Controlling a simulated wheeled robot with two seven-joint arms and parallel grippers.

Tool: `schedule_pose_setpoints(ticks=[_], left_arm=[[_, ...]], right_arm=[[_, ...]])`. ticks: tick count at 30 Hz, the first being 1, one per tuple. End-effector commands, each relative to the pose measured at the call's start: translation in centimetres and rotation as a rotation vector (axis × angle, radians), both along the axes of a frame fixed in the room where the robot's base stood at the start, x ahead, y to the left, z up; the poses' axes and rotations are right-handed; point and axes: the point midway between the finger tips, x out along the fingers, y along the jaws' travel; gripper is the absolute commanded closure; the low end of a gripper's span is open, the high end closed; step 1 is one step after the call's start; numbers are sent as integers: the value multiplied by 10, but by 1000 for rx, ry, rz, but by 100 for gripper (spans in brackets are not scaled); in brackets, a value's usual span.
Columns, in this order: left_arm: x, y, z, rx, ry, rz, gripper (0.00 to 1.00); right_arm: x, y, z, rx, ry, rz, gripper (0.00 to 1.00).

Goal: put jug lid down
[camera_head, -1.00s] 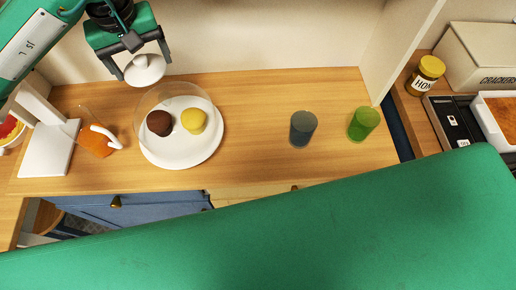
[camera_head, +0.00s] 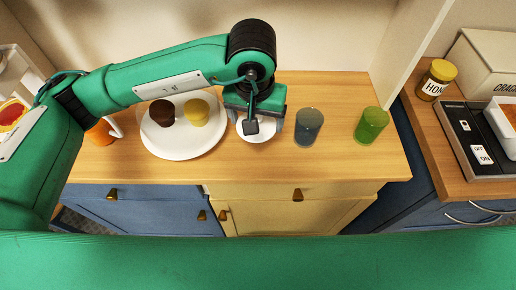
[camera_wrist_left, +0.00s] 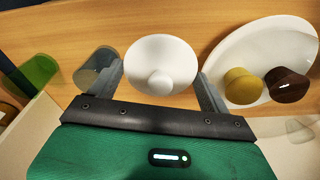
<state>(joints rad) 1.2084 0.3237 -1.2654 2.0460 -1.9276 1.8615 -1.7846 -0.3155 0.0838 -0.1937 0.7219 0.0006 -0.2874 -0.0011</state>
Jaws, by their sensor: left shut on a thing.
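The jug lid (camera_head: 264,136) is a white round disc with a knob. In the wrist view the lid (camera_wrist_left: 178,56) sits between the two fingers of my left gripper (camera_wrist_left: 160,82), knob towards the camera. My left gripper (camera_head: 257,118) is shut on it, over the counter between the white plate and the blue-grey glass. Whether the lid touches the counter I cannot tell. The jug (camera_head: 99,132), with orange contents and a white handle, stands at the left, partly hidden by my left arm. My right gripper is not in view.
The white plate (camera_head: 180,150) with a brown and a yellow cupcake is left of the lid. The blue-grey glass (camera_head: 308,127) and green glass (camera_head: 371,125) stand to its right. The wooden counter (camera_head: 270,170) is bare along its front edge.

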Motion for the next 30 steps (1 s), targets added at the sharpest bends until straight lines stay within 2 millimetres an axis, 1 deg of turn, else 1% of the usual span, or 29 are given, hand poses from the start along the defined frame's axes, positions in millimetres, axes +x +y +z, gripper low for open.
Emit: schedule_pose_setpoints(ticks=[1, 3, 6, 9, 12, 19, 24, 26, 30], left_arm=[[-1, 0, -12, 2, 7, 0, 41], [-1, 0, -30, 2, 7, 1, 41], [-1, 1, -54, 1, 6, 1, 41], [-1, 1, -74, 2, 5, 0, 41], [0, 0, -86, -1, 2, 2, 41], [-1, 0, -102, 0, 2, 0, 41], [-1, 0, -126, 1, 3, 1, 41], [0, 0, -130, 0, 1, 0, 41], [0, 0, -131, 0, -1, -1, 41]], right_arm=[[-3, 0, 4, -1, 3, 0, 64], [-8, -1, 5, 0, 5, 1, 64], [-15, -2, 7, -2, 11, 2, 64], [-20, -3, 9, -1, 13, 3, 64], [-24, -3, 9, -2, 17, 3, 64], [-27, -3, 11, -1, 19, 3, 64], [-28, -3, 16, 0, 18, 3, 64], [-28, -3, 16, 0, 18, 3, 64], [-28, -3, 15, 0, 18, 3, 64]])
